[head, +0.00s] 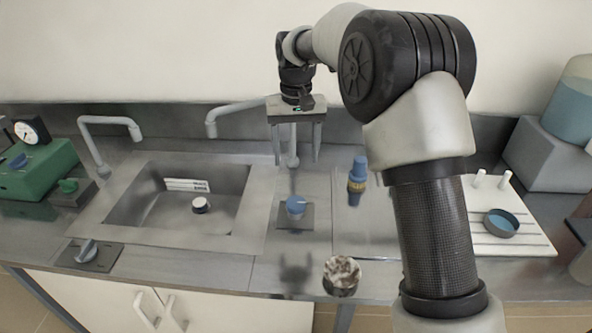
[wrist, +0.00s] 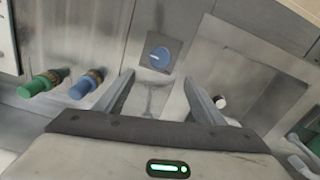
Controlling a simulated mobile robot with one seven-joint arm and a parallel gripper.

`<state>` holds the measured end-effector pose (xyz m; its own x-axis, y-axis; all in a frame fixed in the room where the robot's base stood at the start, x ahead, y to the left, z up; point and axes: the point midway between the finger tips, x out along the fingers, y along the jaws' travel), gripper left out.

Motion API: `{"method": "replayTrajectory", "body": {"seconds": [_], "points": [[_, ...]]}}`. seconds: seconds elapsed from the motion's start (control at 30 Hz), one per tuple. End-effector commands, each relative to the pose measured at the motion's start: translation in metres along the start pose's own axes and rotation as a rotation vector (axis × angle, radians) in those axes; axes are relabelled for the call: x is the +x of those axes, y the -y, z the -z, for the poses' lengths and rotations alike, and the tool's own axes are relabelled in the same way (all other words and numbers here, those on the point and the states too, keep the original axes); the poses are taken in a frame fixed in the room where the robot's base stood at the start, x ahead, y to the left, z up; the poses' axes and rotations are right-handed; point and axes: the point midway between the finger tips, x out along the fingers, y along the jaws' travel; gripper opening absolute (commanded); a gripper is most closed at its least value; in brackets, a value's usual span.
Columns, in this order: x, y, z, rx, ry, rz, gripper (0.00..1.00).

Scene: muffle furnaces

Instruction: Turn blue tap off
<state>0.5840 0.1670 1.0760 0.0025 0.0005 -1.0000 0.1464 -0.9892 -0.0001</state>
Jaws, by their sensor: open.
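A round blue tap knob (head: 295,206) sits on a square grey plate on the counter, right of the sink. A short white mark shows on its right side in the head view. It also shows in the wrist view (wrist: 160,58), with the white mark toward its left. My gripper (head: 297,161) points down above and behind the knob and is apart from it. In the wrist view my gripper (wrist: 158,82) has its two fingers spread, with nothing between them, and the knob appears beyond the fingertips.
A sink (head: 253,222) with a small white-topped item lies left of the knob. A curved faucet (head: 211,122) stands behind. A blue fitting (head: 357,180) stands to the right. A speckled cup (head: 342,275) stands at the front edge. A grey knob (head: 87,250) sits front left.

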Motion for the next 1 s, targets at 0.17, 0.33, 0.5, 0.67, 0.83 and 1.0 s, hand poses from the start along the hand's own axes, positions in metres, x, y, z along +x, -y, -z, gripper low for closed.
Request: {"method": "replayTrajectory", "body": {"seconds": [0.17, 0.33, 0.5, 0.67, 0.83, 1.0], "points": [[-0.019, 0.0, 0.0, 0.0, -0.001, 0.0, 0.63], [-0.023, 0.0, 0.0, 0.0, 0.001, 0.0, 0.63], [-0.022, 0.0, 0.0, 0.001, 0.001, 0.0, 0.63], [-0.038, -0.006, -0.006, 0.004, -0.017, -0.001, 0.63], [-0.1, -0.032, -0.046, 0.019, -0.089, -0.005, 0.63], [-0.161, -0.066, -0.114, 0.046, -0.19, -0.014, 0.63]]}}
